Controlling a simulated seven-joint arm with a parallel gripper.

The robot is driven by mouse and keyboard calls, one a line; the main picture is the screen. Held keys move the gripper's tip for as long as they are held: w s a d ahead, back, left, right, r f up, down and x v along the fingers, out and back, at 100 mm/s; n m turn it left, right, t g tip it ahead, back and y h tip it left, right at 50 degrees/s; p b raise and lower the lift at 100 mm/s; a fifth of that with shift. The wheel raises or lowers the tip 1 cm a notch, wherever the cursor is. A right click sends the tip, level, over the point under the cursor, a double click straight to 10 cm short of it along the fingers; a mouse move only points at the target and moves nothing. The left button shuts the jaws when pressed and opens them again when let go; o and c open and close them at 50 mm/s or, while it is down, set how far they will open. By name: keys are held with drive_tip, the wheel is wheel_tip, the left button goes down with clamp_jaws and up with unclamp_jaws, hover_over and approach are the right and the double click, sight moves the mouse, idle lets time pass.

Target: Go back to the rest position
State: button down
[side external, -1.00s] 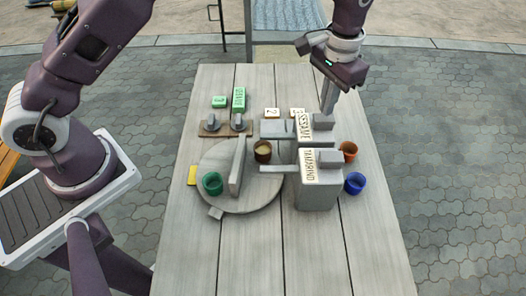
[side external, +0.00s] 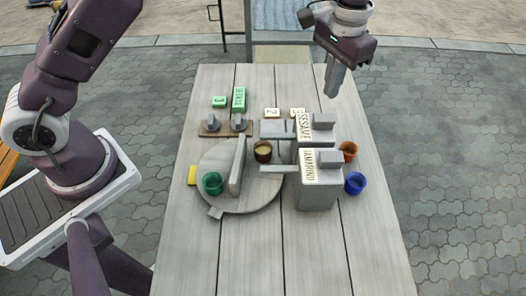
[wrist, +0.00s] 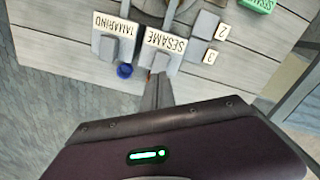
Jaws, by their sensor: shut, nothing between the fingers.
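My gripper (side external: 334,80) is shut and empty, held in the air above the far right part of the table, behind the SESAME dispenser. In the wrist view its shut fingers (wrist: 158,92) point toward the SESAME dispenser (wrist: 162,48). The grey SESAME dispenser (side external: 318,133) and the grey TAMARIND dispenser (side external: 318,190) stand apart from the gripper on the wooden table (side external: 250,265).
A round grey turntable (side external: 250,200) carries an upright divider, a green cup (side external: 212,183) and a brown cup (side external: 263,151). An orange cup (side external: 348,151) and a blue cup (side external: 355,182) stand right of the dispensers. The near table is clear.

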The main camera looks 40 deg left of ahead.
drive_tip(key=s+a+r+n+t, duration=0.1)
drive_tip(key=s+a+r, duration=0.4)
drive_tip(key=r, duration=0.2)
drive_tip(key=s+a+r+t, duration=0.1)
drive_tip(key=s+a+r, duration=0.35)
drive_tip(key=r, duration=0.35)
drive_tip(key=s+a+n+t, duration=0.1)
drive_tip(key=s+a, duration=0.2)
drive_tip(key=s, duration=0.8)
drive_tip(key=s+a+f+n+t, duration=0.1)
drive_tip(key=s+a+t, duration=0.1)
drive_tip(key=s, duration=0.8)
drive_tip(key=shift+s+a+f+t, duration=0.25)
drive_tip(key=shift+s+a+t, duration=0.1)
drive_tip(key=shift+a, duration=0.45)
